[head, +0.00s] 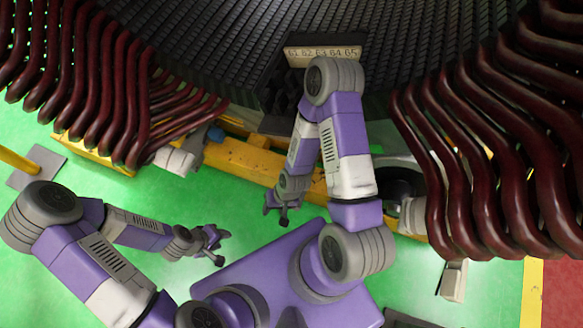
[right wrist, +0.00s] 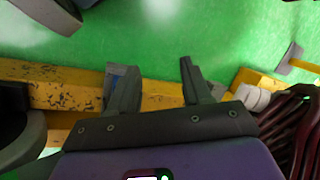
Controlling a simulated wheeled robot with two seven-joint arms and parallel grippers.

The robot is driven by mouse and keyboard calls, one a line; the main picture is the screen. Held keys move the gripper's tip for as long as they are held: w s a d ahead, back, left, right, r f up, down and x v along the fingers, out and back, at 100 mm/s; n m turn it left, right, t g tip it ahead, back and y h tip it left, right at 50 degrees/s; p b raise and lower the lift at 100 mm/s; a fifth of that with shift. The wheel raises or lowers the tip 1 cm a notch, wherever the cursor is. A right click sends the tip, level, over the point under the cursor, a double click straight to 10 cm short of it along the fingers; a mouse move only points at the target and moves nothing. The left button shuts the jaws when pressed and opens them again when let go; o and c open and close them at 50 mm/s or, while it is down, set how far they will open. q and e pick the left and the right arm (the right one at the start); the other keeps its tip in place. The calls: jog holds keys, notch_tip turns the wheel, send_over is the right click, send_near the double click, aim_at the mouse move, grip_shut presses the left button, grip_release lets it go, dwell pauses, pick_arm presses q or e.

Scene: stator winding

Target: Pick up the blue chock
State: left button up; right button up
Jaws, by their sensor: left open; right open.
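My left gripper (head: 220,245) is open and empty above the green floor.
The yellow beam (head: 240,158) runs below the big black stator (head: 225,40). Dark red coils (head: 100,90) hang at the left and more (head: 480,170) at the right. A number plate (head: 322,53) sits above my right arm.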

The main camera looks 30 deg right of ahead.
jog(key=w+d+f+m+h+b, duration=0.1)
jog(key=w+d+f+m, duration=0.4)
jog(key=f+m, duration=0.2)
jog(key=w+d+f+m+h, duration=0.1)
jog(key=w+d+f+m, duration=0.4)
jog(key=f+m, duration=0.2)
jog(key=w+d+f+m+h+b, duration=0.1)
jog(key=w+d+f+m+h, duration=0.1)
jog(key=w+d+f+m, duration=0.3)
jog(key=shift+d+f+m+b, duration=0.25)
jog(key=shift+f+m, duration=0.35)
jog(key=shift+m, duration=0.6)
jog(key=shift+d+f+m+b, duration=0.15)
jog(key=shift+f+m, duration=0.4)
jog(key=shift+m, duration=0.65)
notch_tip(320, 180, down, 7)
jog(key=b, duration=0.3)
jog(key=shift+a+f, duration=0.15)
jog(key=shift+f, duration=0.05)
pick_arm(q)
notch_tip(320, 180, down, 6)
jog(key=shift+w+r, duration=0.1)
jog(key=shift+w, duration=0.05)
pick_arm(e)
jog(key=shift+c, duration=0.5)
jog(key=shift+w+r, duration=0.1)
grip_shut()
